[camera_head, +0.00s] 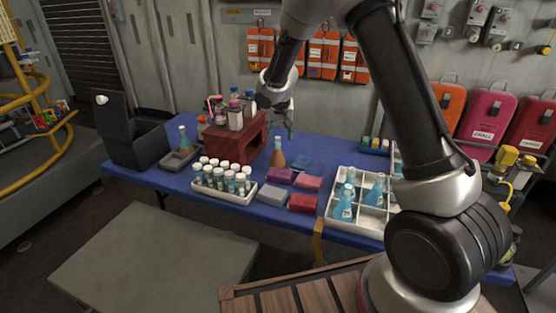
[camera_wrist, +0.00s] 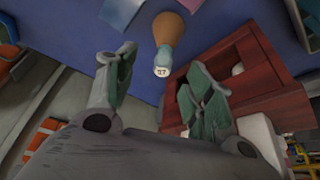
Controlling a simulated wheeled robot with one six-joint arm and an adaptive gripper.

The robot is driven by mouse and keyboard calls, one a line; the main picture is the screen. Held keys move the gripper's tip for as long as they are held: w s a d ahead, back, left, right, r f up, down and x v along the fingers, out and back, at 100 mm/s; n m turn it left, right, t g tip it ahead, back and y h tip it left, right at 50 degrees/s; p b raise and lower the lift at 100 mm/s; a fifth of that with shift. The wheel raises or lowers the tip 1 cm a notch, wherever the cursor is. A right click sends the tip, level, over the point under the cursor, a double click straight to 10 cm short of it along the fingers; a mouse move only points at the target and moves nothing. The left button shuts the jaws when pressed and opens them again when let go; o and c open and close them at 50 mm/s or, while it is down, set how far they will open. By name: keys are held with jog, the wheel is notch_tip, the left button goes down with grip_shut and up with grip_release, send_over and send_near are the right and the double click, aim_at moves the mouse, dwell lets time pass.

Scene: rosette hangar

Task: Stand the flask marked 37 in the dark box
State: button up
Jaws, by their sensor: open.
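The flask marked 37 (camera_wrist: 168,40) has a pale cap with the number on it, a bluish neck and an orange-brown body. In the head view the orange-brown flask (camera_head: 277,158) stands upright on the blue table, just right of the red stand. My gripper (camera_head: 281,112) is open above it and points down. In the wrist view the cap lies between the spread fingers of my gripper (camera_wrist: 163,65), with no contact visible. The dark box (camera_head: 151,149) stands at the table's left end with its lid raised. Its inside is mostly hidden.
The red stand (camera_head: 224,143) carries several bottles close beside the flask. A rack of white-capped vials (camera_head: 225,191) is in front. Coloured blocks (camera_head: 303,202) lie to its right, then a white divided crate (camera_head: 333,222) with blue flasks. A grey tray (camera_head: 176,163) holds another flask near the box.

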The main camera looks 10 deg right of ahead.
aim_at(278, 143)
jog(key=x, duration=0.9)
jog(key=shift+w+a, duration=0.1)
jog(key=shift+a, duration=0.3)
jog(key=shift+r, duration=0.1)
jog(key=shift+c, duration=0.4)
grip_shut()
